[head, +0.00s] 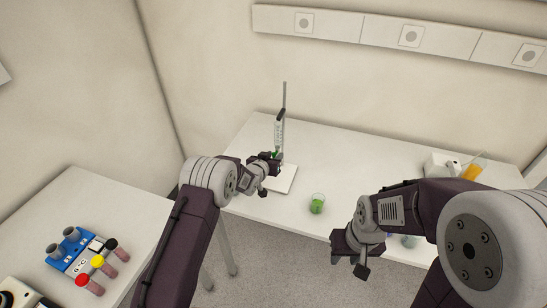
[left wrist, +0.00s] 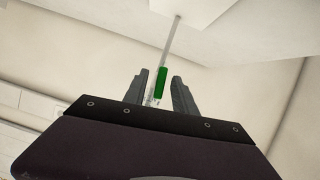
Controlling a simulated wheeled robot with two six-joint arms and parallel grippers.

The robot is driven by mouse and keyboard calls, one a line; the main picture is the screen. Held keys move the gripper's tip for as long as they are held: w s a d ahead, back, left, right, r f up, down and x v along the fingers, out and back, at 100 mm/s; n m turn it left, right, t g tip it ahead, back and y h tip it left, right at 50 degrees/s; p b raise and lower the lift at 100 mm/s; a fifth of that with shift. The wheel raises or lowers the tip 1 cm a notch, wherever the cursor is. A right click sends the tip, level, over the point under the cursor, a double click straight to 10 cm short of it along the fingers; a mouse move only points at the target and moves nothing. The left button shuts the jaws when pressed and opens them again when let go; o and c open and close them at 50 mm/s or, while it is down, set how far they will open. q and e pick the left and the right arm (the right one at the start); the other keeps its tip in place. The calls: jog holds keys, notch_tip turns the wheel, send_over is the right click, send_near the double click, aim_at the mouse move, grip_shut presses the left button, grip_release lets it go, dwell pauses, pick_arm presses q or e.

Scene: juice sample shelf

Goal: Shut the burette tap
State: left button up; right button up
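The burette (head: 279,133) stands upright on a stand with a thin rod (head: 284,95) and a pale base plate (head: 286,181). My left gripper (head: 276,158) is at the burette's lower end, and hides most of the tap in the head view. In the left wrist view the green tap (left wrist: 160,83) lies between the two fingers of my left gripper (left wrist: 160,92), which are apart with a narrow gap on each side.
A beaker with green liquid (head: 317,204) stands right of the stand on the white table (head: 335,150). A container of orange liquid (head: 473,172) and a pale device (head: 440,163) stand at the right. A side table (head: 60,205) at left holds a blue rack (head: 70,250) and capped tubes.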

pick_arm(q)
jog(key=b+v, duration=0.2)
jog(key=v, duration=0.7)
jog(key=shift+b, duration=0.35)
jog(key=shift+f, duration=0.1)
